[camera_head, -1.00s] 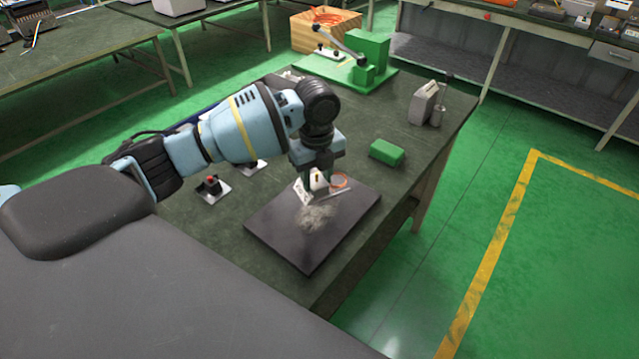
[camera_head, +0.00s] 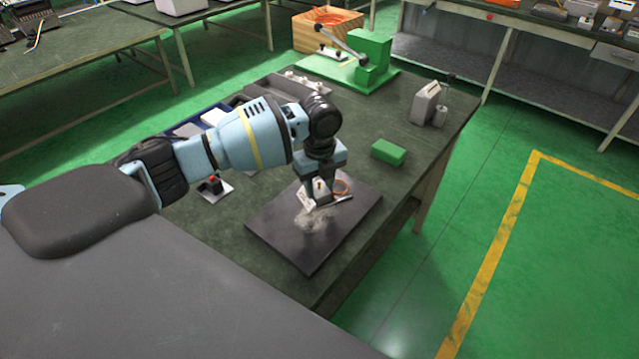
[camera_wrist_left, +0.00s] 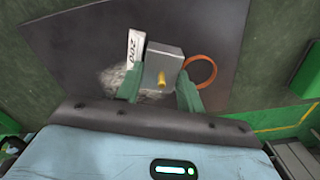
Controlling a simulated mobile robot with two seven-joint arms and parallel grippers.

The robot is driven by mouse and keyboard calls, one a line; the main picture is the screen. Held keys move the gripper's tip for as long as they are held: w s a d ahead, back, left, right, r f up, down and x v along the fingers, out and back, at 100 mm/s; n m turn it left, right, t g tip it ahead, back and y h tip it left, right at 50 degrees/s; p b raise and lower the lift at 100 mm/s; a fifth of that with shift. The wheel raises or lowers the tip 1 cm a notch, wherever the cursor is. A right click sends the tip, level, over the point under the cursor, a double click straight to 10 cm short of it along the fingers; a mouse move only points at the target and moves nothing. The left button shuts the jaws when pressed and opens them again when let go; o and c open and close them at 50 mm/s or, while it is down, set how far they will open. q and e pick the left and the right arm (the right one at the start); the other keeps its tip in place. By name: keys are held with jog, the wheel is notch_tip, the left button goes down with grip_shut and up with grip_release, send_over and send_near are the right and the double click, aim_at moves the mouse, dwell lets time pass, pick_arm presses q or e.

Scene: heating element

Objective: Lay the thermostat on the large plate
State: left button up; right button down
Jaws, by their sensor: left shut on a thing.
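The thermostat (camera_wrist_left: 163,62) is a small grey-white box with a yellow stem, a white label marked 200 and a coiled copper-coloured tube. My left gripper (camera_wrist_left: 160,92) is shut on it, one green finger on each side. In the head view the thermostat (camera_head: 319,189) is low over the large dark plate (camera_head: 278,228), right of its middle; whether it touches the plate I cannot tell. A fuzzy grey tuft (camera_head: 312,219) lies on the plate just in front of it. My right gripper is not in view.
A green block (camera_head: 388,152) lies behind the plate to the right. A small base with a red knob (camera_head: 212,186) stands to the left. A grey device (camera_head: 426,103) and a green lever press (camera_head: 369,62) stand farther back. The bench's right edge is close to the plate.

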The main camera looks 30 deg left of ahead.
aim_at(319, 190)
pick_arm(q)
jog(key=o, duration=1.1)
notch_tip(319, 190, up, 12)
jog(key=shift+r, duration=0.15)
